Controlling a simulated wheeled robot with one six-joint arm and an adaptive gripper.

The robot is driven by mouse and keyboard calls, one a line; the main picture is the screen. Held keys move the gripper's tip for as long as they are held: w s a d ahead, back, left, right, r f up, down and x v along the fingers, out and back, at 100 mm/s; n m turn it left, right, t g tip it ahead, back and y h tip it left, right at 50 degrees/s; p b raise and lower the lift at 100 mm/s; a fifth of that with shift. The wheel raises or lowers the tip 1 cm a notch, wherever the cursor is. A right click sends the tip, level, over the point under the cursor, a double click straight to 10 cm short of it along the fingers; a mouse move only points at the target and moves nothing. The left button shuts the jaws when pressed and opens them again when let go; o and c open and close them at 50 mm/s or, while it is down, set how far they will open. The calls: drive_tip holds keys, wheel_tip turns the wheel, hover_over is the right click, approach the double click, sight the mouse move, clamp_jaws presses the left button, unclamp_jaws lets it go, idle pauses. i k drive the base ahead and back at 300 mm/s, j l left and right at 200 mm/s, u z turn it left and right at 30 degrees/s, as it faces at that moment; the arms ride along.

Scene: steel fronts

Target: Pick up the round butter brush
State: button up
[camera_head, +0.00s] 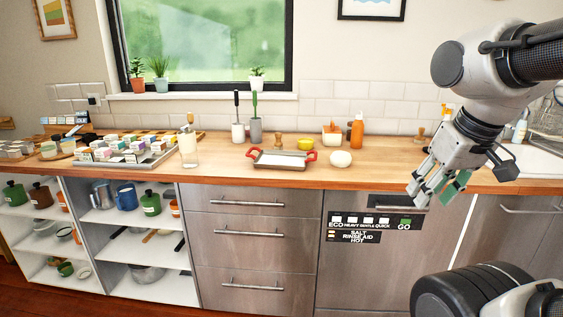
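I cannot tell for sure which thing is the round butter brush. A small brown knobbed item (278,139) stands at the back of the counter, behind the red-handled tray (283,160). Another brown knobbed item (420,133) stands at the back right, near my arm. A dark-handled tool (237,105) and a green-handled one (254,104) stand upright in two cups; their lower ends are hidden.
The wooden counter (390,170) holds a white round thing (340,158), a yellow bowl (306,144), an orange bottle (357,131) and a tall clear jar (188,145). A crowded tray (128,160) is at left. The sink (535,162) is at right. Steel drawers stand below.

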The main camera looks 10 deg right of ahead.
sight(278, 145)
drive_tip(key=i+l, duration=0.15)
drive_tip(key=i, duration=0.5)
drive_tip(key=i+l+u, duration=0.1)
drive_tip(key=i, duration=0.6)
